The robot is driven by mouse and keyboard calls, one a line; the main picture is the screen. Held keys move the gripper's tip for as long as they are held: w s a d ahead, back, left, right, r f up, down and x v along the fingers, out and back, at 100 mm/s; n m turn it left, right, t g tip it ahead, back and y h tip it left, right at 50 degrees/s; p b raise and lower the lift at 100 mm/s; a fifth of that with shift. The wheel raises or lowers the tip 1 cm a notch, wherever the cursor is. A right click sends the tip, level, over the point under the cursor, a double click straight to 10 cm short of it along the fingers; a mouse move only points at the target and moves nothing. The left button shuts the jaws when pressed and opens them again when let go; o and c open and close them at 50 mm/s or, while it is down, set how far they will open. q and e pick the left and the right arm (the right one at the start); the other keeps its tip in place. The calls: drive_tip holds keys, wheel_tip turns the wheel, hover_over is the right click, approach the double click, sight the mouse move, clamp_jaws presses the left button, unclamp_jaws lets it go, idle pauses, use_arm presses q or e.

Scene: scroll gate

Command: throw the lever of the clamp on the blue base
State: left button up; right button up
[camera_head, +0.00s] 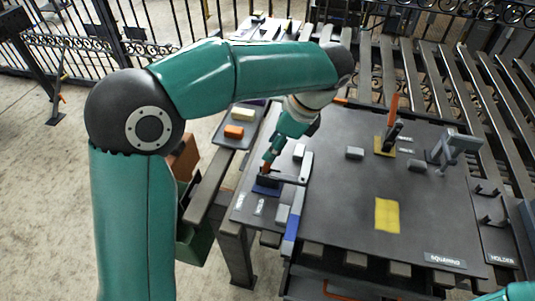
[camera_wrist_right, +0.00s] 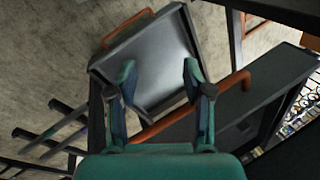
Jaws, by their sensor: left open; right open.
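The clamp on the blue base (camera_head: 265,189) stands at the left edge of the dark table, with a grey arm (camera_head: 306,166) on its right. A small orange part of its lever (camera_head: 265,167) shows; the gripper partly hides the rest. My left gripper (camera_head: 271,156) reaches down from above, its tips right by the orange lever. It is open; I cannot tell whether it touches the lever. A second clamp with a raised orange lever (camera_head: 393,108) stands on a yellow base (camera_head: 383,146). My right gripper (camera_wrist_right: 160,80) is open and empty in the wrist view.
Small grey blocks (camera_head: 354,153) and a yellow patch (camera_head: 387,214) lie on the table (camera_head: 340,215). A grey fixture (camera_head: 455,146) stands at the right. A side tray holds an orange block (camera_head: 234,131). The right wrist view shows a grey tray (camera_wrist_right: 150,58) and an orange bar (camera_wrist_right: 190,107).

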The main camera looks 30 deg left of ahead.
use_arm(q)
drive_tip(key=shift+x, duration=1.9)
clamp_jaws()
